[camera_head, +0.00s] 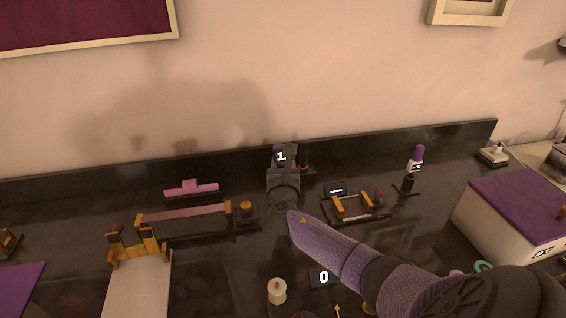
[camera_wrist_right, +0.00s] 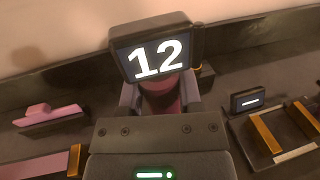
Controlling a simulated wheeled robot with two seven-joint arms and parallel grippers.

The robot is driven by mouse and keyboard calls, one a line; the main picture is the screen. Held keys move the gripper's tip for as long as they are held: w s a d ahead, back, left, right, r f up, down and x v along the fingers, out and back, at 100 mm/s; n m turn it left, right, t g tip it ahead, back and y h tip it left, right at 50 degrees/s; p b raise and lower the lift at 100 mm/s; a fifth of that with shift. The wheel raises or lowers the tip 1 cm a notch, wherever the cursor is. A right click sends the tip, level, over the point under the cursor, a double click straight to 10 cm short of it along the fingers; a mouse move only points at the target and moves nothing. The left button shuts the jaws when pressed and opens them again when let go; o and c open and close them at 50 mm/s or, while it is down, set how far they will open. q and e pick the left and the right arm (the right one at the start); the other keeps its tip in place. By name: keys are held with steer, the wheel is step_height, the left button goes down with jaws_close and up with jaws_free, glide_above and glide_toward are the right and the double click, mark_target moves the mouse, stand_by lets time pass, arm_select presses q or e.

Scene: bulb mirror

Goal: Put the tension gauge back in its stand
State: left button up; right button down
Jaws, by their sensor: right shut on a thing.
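My right gripper (camera_head: 283,178) reaches in from the lower right to the back of the counter. In the right wrist view it is shut on a device with a mauve body (camera_wrist_right: 162,98) and a dark-framed display (camera_wrist_right: 153,49) reading 12, which I take to be the tension gauge. In the head view its display (camera_head: 281,156) shows partly, with a 1 visible. The jaws hide the lower body. A dark upright post (camera_head: 305,158) with an orange ring at its foot stands close beside the gauge; I cannot tell whether it is the stand or whether they touch. My left gripper is not in view.
A wooden-railed fixture (camera_head: 352,207) and a purple-topped tool (camera_head: 410,172) are to the right, with a purple-lidded box (camera_head: 487,232) beyond. A long rack (camera_head: 185,215) and pink block (camera_head: 191,189) lie left. A spool (camera_head: 277,291) and a display reading 0 (camera_head: 322,278) are in front.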

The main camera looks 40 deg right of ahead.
steer(key=shift+f+b, duration=0.55)
steer(key=shift+f, duration=0.25)
steer(key=shift+c, duration=1.5)
jaws_free()
steer(key=shift+r, duration=0.1)
steer(key=shift+o, duration=0.5)
steer(key=p+v, duration=0.3)
steer(key=v, duration=0.7)
